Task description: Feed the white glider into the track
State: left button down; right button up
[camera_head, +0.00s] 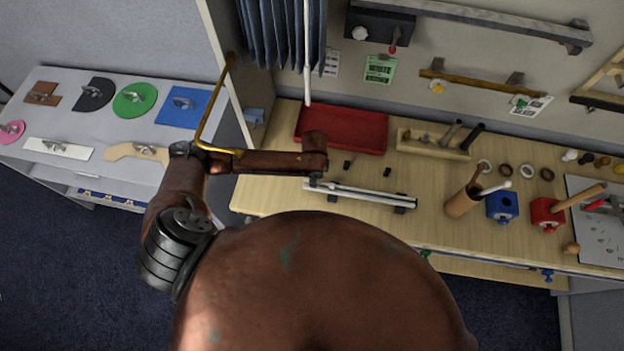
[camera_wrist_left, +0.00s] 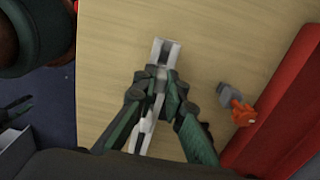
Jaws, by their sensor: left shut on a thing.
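The white track (camera_head: 362,194) lies on the wooden table on small dark supports, near the front edge. It also shows in the left wrist view as a pale grooved strip (camera_wrist_left: 166,50) running under my fingers. My left gripper (camera_head: 316,181) is at the left end of the track, low over it. In the left wrist view its fingertips (camera_wrist_left: 157,78) are closed in on a small pale piece, which I take as the white glider, in line with the strip. The fingers hide most of it, and I cannot tell whether it sits inside the groove. My right gripper is not in view.
A red tray (camera_head: 341,130) lies behind the track; a grey piece with an orange part (camera_wrist_left: 238,106) is beside it.

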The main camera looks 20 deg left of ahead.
pick_arm(q)
jog(key=shift+w+d, duration=0.15)
jog(key=shift+d, duration=0.5)
jog(key=shift+w+d, duration=0.15)
jog(key=shift+d, duration=0.5)
jog(key=c, duration=1.9)
grip_release()
notch_tip(320, 180, up, 8)
jog(key=shift+f, duration=0.25)
